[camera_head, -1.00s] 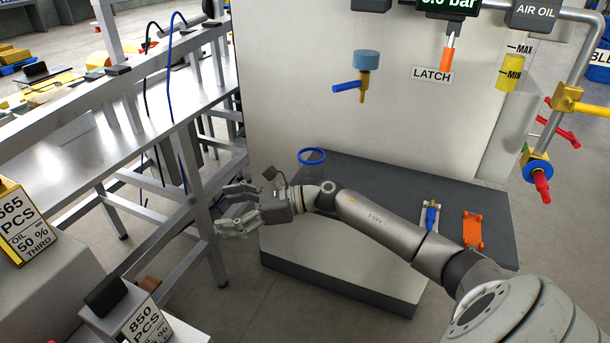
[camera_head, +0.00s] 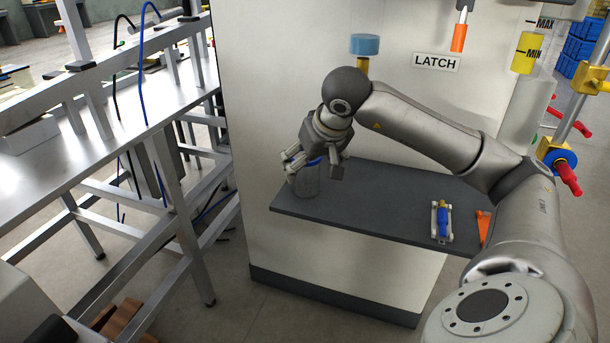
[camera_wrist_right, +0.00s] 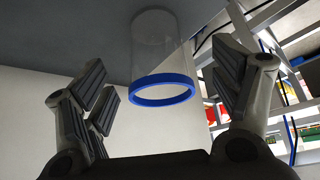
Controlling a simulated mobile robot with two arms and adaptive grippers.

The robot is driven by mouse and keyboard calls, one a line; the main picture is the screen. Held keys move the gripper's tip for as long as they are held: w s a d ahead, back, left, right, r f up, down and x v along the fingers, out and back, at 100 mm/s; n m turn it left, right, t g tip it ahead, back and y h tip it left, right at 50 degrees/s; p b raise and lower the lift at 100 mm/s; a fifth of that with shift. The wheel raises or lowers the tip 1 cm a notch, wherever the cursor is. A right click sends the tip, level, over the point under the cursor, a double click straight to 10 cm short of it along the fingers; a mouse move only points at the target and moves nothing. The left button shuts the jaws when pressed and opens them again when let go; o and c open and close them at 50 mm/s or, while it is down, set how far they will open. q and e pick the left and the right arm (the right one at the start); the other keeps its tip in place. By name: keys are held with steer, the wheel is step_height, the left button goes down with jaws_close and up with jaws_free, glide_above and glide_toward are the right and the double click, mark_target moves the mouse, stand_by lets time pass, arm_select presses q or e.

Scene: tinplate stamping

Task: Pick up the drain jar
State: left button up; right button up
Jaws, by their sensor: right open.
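The drain jar (camera_head: 307,182) is a clear cylinder with a blue rim, standing on the left end of the dark grey shelf (camera_head: 380,208). My right gripper (camera_head: 297,162) is at the jar's top and partly hides the rim. In the right wrist view, the jar's blue rim (camera_wrist_right: 163,97) lies between my spread fingers, with space visible on both sides. The right gripper is open and not closed on the jar. My left gripper is not in view.
A blue-handled part (camera_head: 442,222) and an orange piece (camera_head: 484,227) lie on the shelf's right side. The white machine panel (camera_head: 270,90) rises behind the shelf. A metal frame table (camera_head: 90,150) stands at the left. The shelf's middle is clear.

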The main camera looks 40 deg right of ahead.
mark_target(306, 177)
steer(key=x, duration=0.5)
steer(key=b+x, duration=0.1)
steer(key=x, duration=0.1)
steer(key=shift+d+f, duration=0.15)
steer(key=shift+d, duration=0.15)
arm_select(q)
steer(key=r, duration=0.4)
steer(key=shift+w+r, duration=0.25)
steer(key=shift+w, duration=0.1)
arm_select(e)
steer(key=c, duration=1)
